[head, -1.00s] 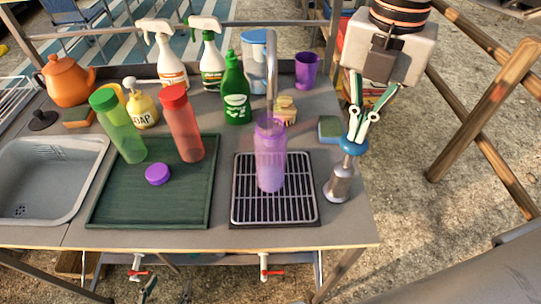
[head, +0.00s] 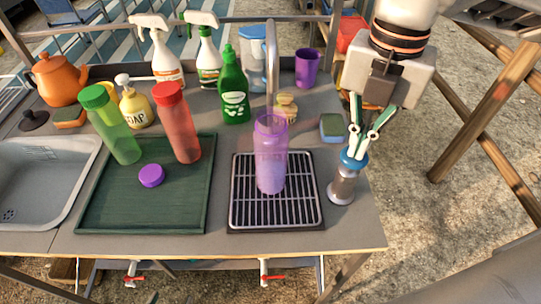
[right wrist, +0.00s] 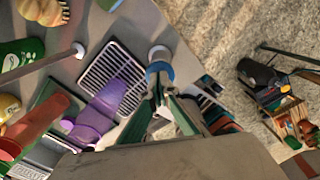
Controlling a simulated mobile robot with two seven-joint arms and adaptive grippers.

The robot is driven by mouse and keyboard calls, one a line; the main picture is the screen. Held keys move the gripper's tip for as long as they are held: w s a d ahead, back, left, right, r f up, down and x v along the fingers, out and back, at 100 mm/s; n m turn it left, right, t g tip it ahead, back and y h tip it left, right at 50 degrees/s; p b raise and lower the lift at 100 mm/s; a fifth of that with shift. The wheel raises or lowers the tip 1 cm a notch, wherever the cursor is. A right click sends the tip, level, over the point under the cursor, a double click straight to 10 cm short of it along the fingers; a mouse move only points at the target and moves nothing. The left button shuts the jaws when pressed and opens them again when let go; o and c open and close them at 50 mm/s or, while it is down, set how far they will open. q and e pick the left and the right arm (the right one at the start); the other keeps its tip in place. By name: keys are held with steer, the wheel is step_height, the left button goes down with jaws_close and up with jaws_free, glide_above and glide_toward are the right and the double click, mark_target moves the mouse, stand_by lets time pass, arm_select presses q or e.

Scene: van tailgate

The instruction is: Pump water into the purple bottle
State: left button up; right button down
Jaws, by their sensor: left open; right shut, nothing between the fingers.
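The purple bottle (head: 271,165) stands upright and uncapped on the black drain grate (head: 234,222), its mouth below the metal spout (head: 273,65). It looks lighter in its lower part; the exact water level is unclear. The hand pump (head: 343,188), with a blue top (head: 353,160), stands at the counter's right edge. My right gripper (head: 359,146) is shut and empty, pointing down with its fingertips at the blue top; it also shows in the right wrist view (right wrist: 160,103). My left gripper (head: 170,299) barely shows at the bottom edge, open, below the counter.
A purple cap (head: 151,176) lies on the green tray (head: 140,222) with green (head: 112,130) and red (head: 180,125) bottles. A sponge (head: 332,128) lies behind the pump. Spray bottles, soap and a purple cup (head: 307,68) stand at the back. The sink (head: 50,160) is left.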

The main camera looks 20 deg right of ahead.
arm_select(q)
steer(key=shift+w+r+p, duration=0.3)
steer(key=shift+r+p, duration=0.15)
steer(key=shift+r, duration=0.25)
steer(key=shift+w+r+p, duration=0.25)
steer(key=shift+r+p, duration=0.25)
steer(key=shift+r, duration=0.15)
steer(key=shift+w+r+p, duration=0.3)
steer(key=shift+r+p, duration=0.15)
steer(key=shift+r, duration=0.25)
arm_select(e)
steer(key=shift+r, duration=2.35)
arm_select(q)
steer(key=shift+f, duration=0.1)
arm_select(e)
steer(key=shift+f, duration=0.1)
